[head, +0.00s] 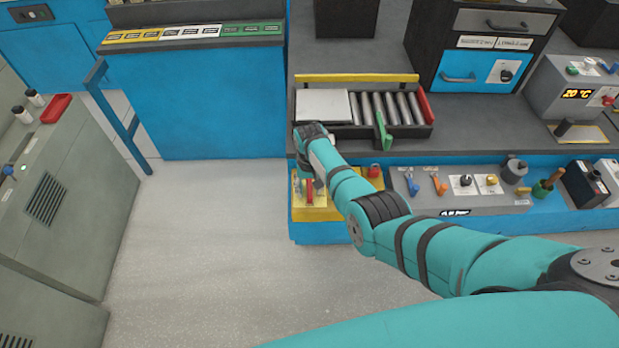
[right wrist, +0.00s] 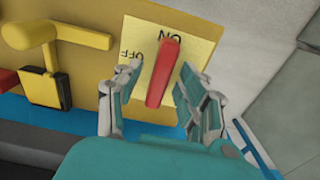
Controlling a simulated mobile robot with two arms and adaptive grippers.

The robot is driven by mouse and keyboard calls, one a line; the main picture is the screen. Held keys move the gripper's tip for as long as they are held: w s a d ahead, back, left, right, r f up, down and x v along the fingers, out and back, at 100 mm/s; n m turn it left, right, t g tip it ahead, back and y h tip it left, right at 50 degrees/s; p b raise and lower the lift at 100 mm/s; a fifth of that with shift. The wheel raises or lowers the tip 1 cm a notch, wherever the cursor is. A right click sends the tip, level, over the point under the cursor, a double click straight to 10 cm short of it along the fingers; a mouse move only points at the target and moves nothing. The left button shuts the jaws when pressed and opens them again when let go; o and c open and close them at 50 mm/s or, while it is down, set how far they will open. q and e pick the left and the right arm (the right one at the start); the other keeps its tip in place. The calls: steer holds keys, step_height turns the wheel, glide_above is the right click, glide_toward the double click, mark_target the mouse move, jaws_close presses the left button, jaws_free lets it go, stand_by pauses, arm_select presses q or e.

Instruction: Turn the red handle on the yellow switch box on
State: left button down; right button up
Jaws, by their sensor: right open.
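The yellow switch box (head: 331,212) sits low on the blue front of the bench in the head view, partly behind my right arm. Its red handle (head: 309,192) shows just below my right gripper (head: 309,172). In the right wrist view the red handle (right wrist: 163,72) stands between the two fingers of my right gripper (right wrist: 161,67), which is open around it. Behind the handle is a pale label (right wrist: 197,47) with ON at the top and OFF on the left. The handle's upper end is close to ON. My left gripper is out of view.
A yellow lever on a black base (right wrist: 46,88) and a red knob (right wrist: 5,82) are on the same yellow face. A grey control panel (head: 455,205) is to the right. The floor (head: 200,250) is clear.

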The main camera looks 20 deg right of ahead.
mark_target(309, 188)
step_height(309, 188, up, 12)
steer(key=shift+f, duration=0.15)
stand_by(0.6)
